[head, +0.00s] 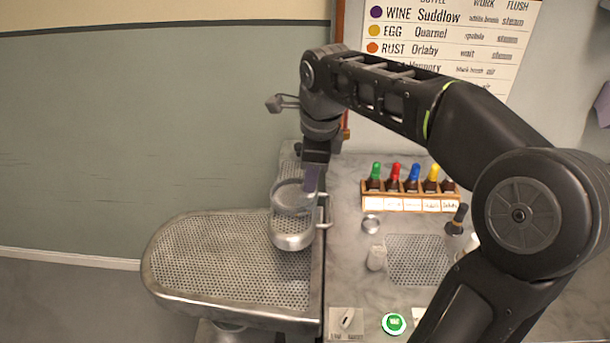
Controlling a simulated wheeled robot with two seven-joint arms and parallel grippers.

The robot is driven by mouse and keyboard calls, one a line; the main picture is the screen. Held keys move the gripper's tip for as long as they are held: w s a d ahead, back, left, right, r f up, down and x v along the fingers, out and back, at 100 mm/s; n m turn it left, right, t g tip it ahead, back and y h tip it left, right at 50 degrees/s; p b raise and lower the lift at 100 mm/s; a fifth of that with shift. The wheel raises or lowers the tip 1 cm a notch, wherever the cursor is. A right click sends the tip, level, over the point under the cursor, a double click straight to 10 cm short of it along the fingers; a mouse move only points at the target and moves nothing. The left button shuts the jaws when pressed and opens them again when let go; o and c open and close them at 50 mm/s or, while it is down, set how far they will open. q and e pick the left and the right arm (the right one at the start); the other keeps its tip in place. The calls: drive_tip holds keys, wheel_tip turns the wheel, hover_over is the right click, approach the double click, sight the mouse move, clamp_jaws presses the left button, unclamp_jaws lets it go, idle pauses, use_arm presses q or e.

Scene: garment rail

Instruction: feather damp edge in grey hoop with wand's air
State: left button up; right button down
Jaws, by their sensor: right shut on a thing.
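My right gripper (312,180) reaches down over the right end of the perforated metal board (215,262). It is shut at the rim of a pale, see-through grey round thing (291,197), which looks like the grey hoop. A round metal cup with a perforated face (291,240) shows directly below it; I cannot tell whether they touch. A damp edge cannot be made out. A small grey nozzle-like piece (274,104) sticks out left of my right wrist; I cannot tell whether it is the wand. My left gripper is not in view.
A wooden rack (410,198) of several bottles with coloured caps stands on the marble counter (350,262). A small metal dish (371,224), a whitish jar (377,257), a dark-handled brush (457,219) and a green round button (394,323) are nearby. The board's left part is clear.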

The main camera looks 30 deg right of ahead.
drive_tip(key=shift+w+d, duration=0.1)
drive_tip(key=shift+d, duration=0.2)
drive_tip(key=shift+w+d+p, duration=0.55)
drive_tip(key=shift+w+d, duration=0.05)
drive_tip(key=shift+d, duration=0.3)
drive_tip(key=shift+r, duration=0.1)
wheel_tip(320, 180, up, 7)
drive_tip(key=p, duration=0.5)
drive_tip(key=shift+p, duration=0.3)
idle(0.3)
